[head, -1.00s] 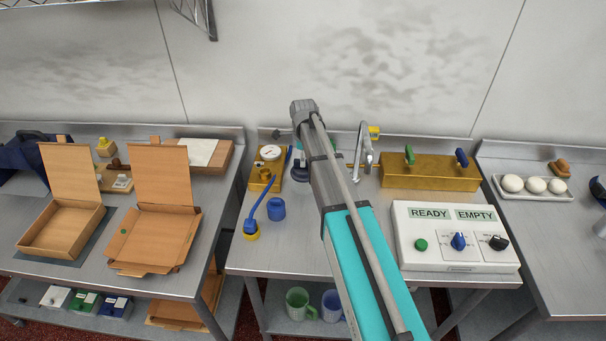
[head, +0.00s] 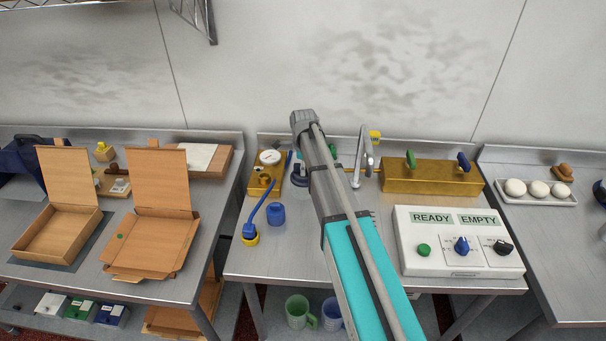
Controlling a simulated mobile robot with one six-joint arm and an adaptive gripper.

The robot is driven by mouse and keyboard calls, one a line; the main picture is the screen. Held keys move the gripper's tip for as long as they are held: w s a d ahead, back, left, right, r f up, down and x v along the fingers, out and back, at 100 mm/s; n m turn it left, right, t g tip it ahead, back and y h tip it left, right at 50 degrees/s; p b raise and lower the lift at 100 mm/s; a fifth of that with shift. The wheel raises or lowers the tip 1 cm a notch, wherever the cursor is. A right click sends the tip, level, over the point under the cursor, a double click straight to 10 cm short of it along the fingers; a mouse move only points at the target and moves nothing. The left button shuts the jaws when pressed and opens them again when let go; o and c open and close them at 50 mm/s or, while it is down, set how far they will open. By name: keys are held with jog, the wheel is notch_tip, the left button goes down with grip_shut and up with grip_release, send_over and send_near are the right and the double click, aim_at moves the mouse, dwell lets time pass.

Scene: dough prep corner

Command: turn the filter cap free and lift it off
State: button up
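I cannot pick out the filter cap with certainty. A dark blue-grey round piece (head: 299,181) shows just left of my arm, partly covered by it. A gold block (head: 263,186) left of it carries a white round gauge (head: 270,157) and a small brass fitting. A blue cylinder (head: 276,215) stands in front of the block. A blue lever-like bar (head: 256,212) slants down to a piece with a yellow ring (head: 250,239). My arm reaches over the middle table and hides what lies behind it. My gripper's fingers cannot be made out.
A curved metal tap (head: 363,155) and a gold box with green and blue handles (head: 430,178) stand right of my arm. A white control panel (head: 458,259) fills the front right. The table front left of my arm is mostly clear. Open cartons (head: 150,242) lie on the left table.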

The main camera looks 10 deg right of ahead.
grip_shut()
jog(key=shift+s+n, duration=0.15)
jog(key=shift+n, duration=1.45)
jog(key=shift+n, duration=1.6)
jog(key=shift+s, duration=0.1)
jog(key=shift+n, duration=1.6)
